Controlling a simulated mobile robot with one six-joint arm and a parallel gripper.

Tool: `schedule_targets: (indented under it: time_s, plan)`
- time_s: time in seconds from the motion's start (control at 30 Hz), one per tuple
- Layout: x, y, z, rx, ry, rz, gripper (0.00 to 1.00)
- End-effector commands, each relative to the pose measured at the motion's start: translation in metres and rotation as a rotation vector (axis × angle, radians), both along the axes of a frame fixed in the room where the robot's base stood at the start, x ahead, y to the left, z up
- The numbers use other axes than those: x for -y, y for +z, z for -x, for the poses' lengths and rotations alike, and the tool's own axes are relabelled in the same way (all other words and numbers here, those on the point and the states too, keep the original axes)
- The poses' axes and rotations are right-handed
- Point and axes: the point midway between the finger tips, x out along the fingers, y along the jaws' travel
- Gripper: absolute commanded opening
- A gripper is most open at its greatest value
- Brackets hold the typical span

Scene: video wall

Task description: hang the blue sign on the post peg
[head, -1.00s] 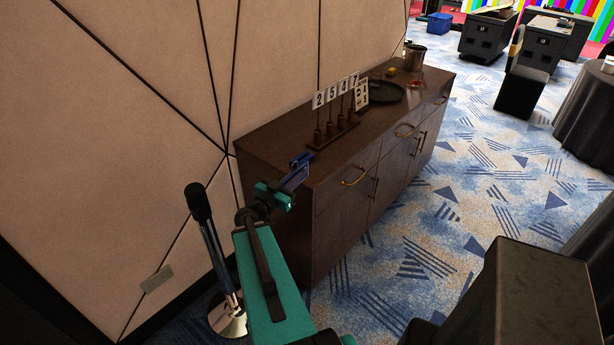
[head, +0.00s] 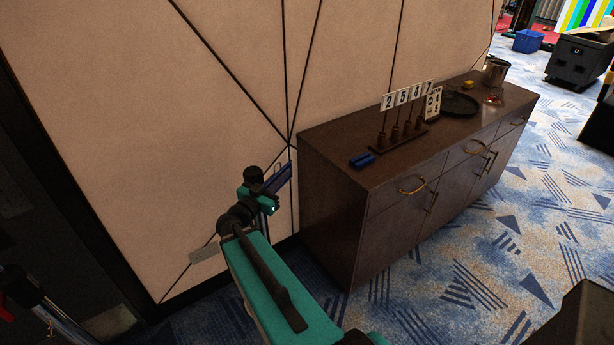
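My gripper (head: 264,199) is at the end of the teal arm, left of the dark wooden cabinet. It appears shut on the blue sign (head: 281,177), a thin blue plate with a small loop or hole near its upper end. The sign is tilted and held in the air in front of the beige wall panel, apart from the cabinet. The fingertips are small and partly hidden by the wrist. I cannot make out a post with a peg for the sign in this view.
The cabinet (head: 335,215) carries a blue block (head: 362,160), a rack (head: 400,138) of number cards, a dark round tray (head: 459,104) and a metal bucket (head: 495,72). A chrome stand (head: 58,318) is at the lower left. Carpet (head: 480,255) is clear in front of the cabinet.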

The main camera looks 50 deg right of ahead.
Motion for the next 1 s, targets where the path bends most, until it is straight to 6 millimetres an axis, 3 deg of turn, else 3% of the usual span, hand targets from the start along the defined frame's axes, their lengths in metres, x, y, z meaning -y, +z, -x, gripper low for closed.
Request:
schedule_targets:
  time_s: [0.1, 0.5, 1.0]
  plan:
    - [-0.032, 0.0, -0.022, 0.001, 0.047, 0.001, 0.0]
    - [-0.138, 0.002, -0.077, 0.001, 0.186, 0.0, 0.0]
    - [-0.28, 0.003, -0.115, -0.003, 0.361, -0.008, 0.0]
